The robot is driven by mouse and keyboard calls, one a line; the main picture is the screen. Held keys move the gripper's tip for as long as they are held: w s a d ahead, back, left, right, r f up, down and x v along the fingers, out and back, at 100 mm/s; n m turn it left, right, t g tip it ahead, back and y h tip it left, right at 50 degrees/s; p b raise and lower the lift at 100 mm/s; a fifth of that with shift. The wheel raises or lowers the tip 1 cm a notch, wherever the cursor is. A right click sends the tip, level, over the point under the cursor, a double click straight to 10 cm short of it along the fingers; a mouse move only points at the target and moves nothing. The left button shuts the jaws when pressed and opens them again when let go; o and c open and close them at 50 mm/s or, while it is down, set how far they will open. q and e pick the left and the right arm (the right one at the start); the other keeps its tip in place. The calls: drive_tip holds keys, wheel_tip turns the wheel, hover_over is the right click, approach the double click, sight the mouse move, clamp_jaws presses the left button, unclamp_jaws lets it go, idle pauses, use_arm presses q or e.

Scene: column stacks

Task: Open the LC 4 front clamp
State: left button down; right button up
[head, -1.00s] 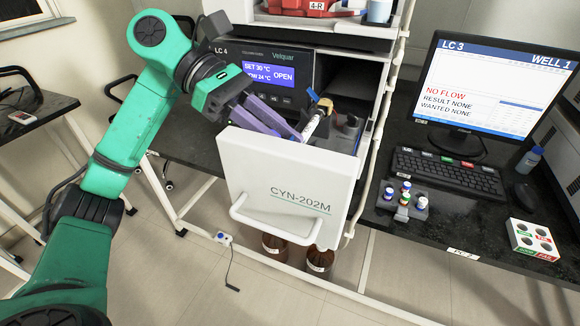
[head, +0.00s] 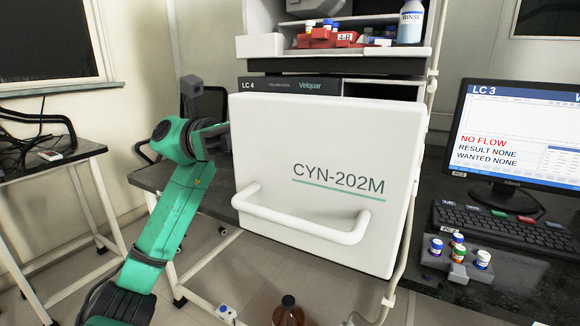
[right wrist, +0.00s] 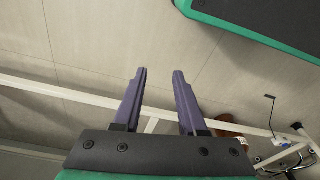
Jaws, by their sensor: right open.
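The LC 4 unit (head: 290,86) shows in the head view only as a strip of dark front panel with its label. A white CYN-202M panel (head: 335,150) with a bar handle (head: 300,220) stands in front of it and hides its display and the clamp area. My left arm reaches from the lower left to the panel's left edge.
A shelf above holds red trays and a rinse bottle (head: 411,22). To the right are a monitor (head: 515,135), a keyboard (head: 500,225) and a vial rack (head: 458,262). A brown bottle (head: 288,312) stands below the panel. A white frame rail (right wrist: 75,93) crosses the right wrist view.

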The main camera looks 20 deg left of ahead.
wheel_tip(320, 180, up, 11)
drive_tip(key=a+b, duration=0.1)
drive_tip(key=b, duration=0.3)
use_arm(q)
drive_tip(key=shift+a+f+h+b, duration=0.2)
drive_tip(key=shift+f+h, duration=0.1)
drive_tip(key=shift+h, duration=0.45)
drive_tip(key=shift+a+f+h+b, duration=0.15)
drive_tip(key=shift+a+f+h, duration=0.1)
drive_tip(key=shift+h, duration=0.5)
use_arm(e)
drive_tip(key=shift+w+a+f+n+t+y, duration=0.15)
drive_tip(key=shift+w+a+f+t+y, duration=0.2)
drive_tip(key=shift+a+f, duration=0.2)
drive_tip(key=shift+w+a+f+n+t+y, duration=0.25)
drive_tip(key=shift+w+a+f+t, duration=0.25)
drive_tip(key=shift+a, duration=0.15)
drive_tip(key=shift+w+a+f+n+t+y, duration=0.1)
drive_tip(key=shift+w+a+f+t+y, duration=0.3)
drive_tip(key=shift+a, duration=0.2)
use_arm(q)
drive_tip(key=c, duration=0.7)
unclamp_jaws()
drive_tip(key=v, duration=1.4)
drive_tip(key=shift+a, duration=0.3)
use_arm(e)
drive_tip(key=shift+s+d, duration=0.2)
drive_tip(key=shift+s, duration=0.05)
drive_tip(key=shift+w, duration=0.15)
